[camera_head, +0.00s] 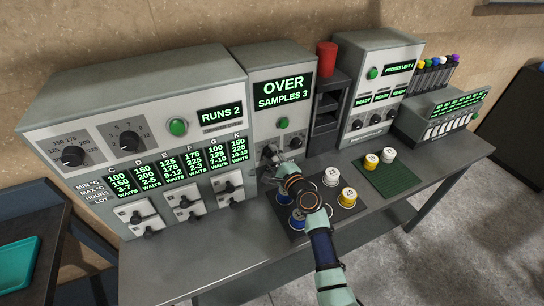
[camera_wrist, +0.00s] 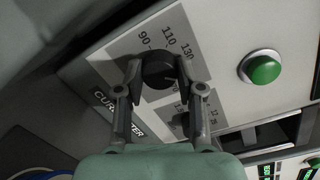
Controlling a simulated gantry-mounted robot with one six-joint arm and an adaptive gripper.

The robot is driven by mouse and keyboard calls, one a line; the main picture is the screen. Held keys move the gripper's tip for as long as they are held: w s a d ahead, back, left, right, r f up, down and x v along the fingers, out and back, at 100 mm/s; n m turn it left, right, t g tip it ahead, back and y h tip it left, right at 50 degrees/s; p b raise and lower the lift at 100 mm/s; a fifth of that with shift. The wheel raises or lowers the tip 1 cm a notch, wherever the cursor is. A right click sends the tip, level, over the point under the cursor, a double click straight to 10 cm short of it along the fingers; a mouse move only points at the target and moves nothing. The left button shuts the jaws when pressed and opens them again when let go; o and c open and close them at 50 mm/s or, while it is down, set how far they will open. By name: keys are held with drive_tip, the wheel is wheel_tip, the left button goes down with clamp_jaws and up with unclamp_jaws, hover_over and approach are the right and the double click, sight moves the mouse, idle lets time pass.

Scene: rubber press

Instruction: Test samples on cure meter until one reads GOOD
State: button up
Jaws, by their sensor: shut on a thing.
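The cure meter (camera_head: 252,105) is the grey middle machine; its display (camera_head: 282,92) reads "OVER" and "SAMPLES 3". My gripper (camera_head: 272,161) is at the left knob on its front. In the wrist view my gripper (camera_wrist: 160,70) has its two fingers closed on the sides of this dark knob (camera_wrist: 158,66), by the marks 90, 110 and 130. The meter's green button (camera_wrist: 263,68) is to the right. A second knob (camera_wrist: 181,122) is partly hidden by a finger.
A green mat (camera_head: 383,183) holds a yellow and a white cup. Left is a large machine (camera_head: 140,110) reading "RUNS 2"; right is another (camera_head: 372,75) with several "READY" displays. A red cylinder (camera_head: 327,56) tops a dark rack between machines. The table's right end (camera_head: 440,155) is clear.

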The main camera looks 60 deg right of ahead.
drive_tip(key=n, duration=0.4)
drive_tip(key=shift+b, duration=0.4)
drive_tip(key=shift+n+g+b, duration=0.35)
drive_tip(key=shift+n+g, duration=0.05)
drive_tip(key=shift+n, duration=1.1)
drive_tip(key=o, duration=1.1)
drive_tip(key=shift+o, duration=0.2)
drive_tip(key=v, duration=1.2)
